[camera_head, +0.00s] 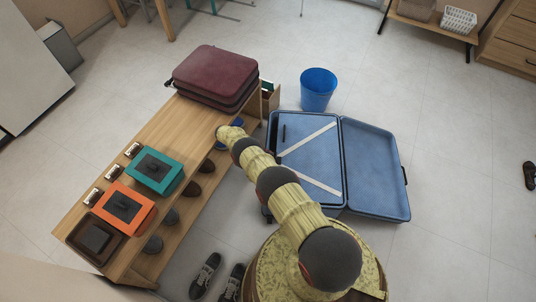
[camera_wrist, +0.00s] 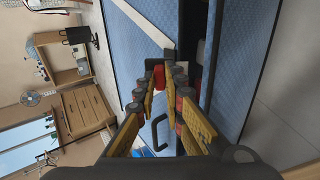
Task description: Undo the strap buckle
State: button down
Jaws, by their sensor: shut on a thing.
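The open blue suitcase (camera_head: 315,155) lies on the floor, its lid (camera_head: 375,170) folded out to the right. Two pale straps (camera_head: 307,139) cross its left half at a slant. In the wrist view, a pale strap (camera_wrist: 145,27) runs down to a dark piece just beyond my fingertips. My gripper (camera_wrist: 165,70) is shut on the strap buckle, whose red part (camera_wrist: 158,78) shows between the fingertips. The fingers hide much of the buckle.
A wooden bench (camera_head: 190,110) on the left bears a stack of maroon cases (camera_head: 215,72), a teal box (camera_head: 155,170) and an orange box (camera_head: 124,207). A blue bin (camera_head: 318,89) stands behind the suitcase. Shoes (camera_head: 205,275) lie near the bench. The floor on the right is mostly clear.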

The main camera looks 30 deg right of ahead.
jog(key=c, duration=1.9)
grip_release()
jog(key=shift+v, duration=3.7)
jog(key=shift+o, duration=0.3)
